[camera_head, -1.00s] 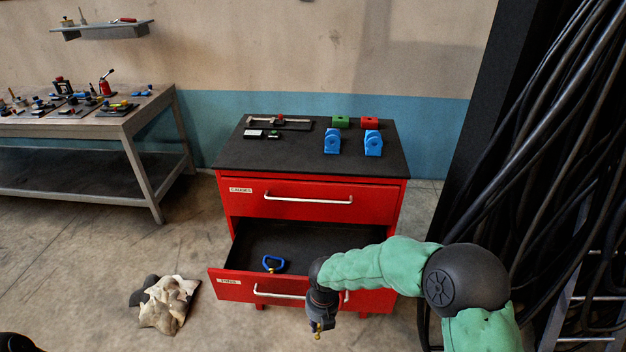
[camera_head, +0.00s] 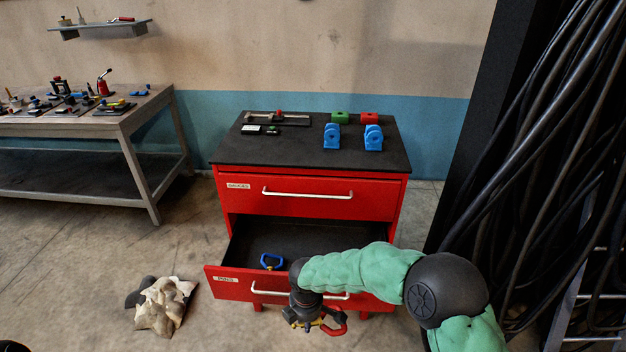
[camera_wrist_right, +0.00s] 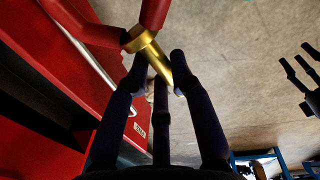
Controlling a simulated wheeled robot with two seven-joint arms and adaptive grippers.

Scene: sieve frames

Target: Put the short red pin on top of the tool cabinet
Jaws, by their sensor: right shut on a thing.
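My right gripper (camera_head: 310,318) is shut on the red pin (camera_head: 336,325), just in front of the open lower drawer. In the right wrist view the fingers (camera_wrist_right: 160,72) close on the pin's gold shank (camera_wrist_right: 150,50), with its red loop handle (camera_wrist_right: 152,12) beyond. The pin's length is hard to judge. The red tool cabinet (camera_head: 290,200) has a black top (camera_head: 270,152), behind and above the gripper. My left gripper (camera_wrist_right: 300,80) shows at the right of the right wrist view, its fingers spread and empty.
A blue-handled pin (camera_head: 271,262) lies in the open drawer (camera_head: 225,283). Blue blocks (camera_head: 332,137), green and red blocks and a gauge (camera_head: 278,118) stand on the cabinet top; its front left is clear. Cables (camera_head: 540,130) hang at right. A crumpled rag (camera_head: 162,304) lies on the floor.

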